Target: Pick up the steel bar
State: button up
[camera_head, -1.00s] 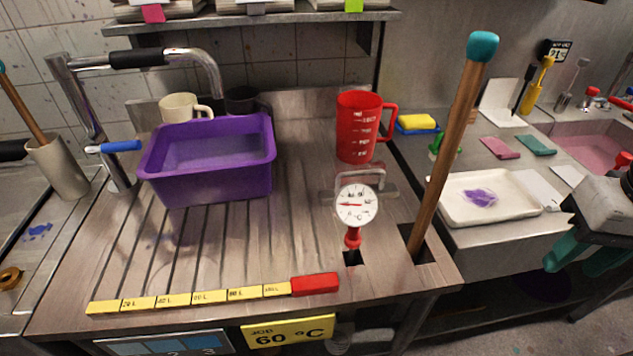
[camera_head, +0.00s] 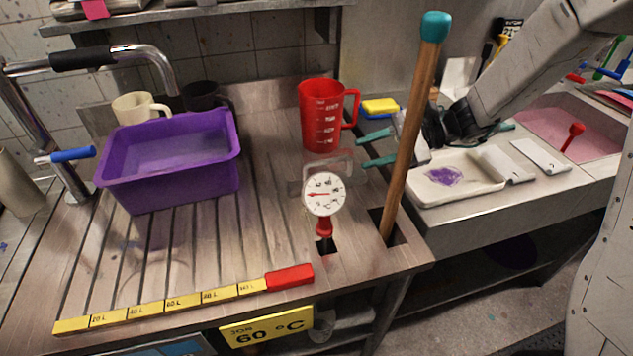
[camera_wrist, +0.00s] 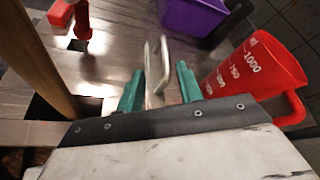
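In the wrist view the bar (camera_wrist: 163,60) shows in the gap between the two open teal fingers (camera_wrist: 159,80). I cannot tell whether it is touched. Nothing is held.
A wooden pole (camera_head: 412,135) with a teal cap stands upright close in front of my gripper. A red measuring jug (camera_head: 322,115) stands behind the bar. A purple tub (camera_head: 170,165) is at left. A yellow scale strip (camera_head: 180,303) lies along the front.

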aim_at(336, 159)
jog(key=x, duration=0.6)
jog(key=w+x, duration=0.1)
jog(key=x, duration=0.2)
jog(key=shift+a+f, duration=0.1)
grip_shut()
jog(key=shift+w+y, duration=0.1)
jog(key=shift+y, duration=0.2)
dwell(1.0)
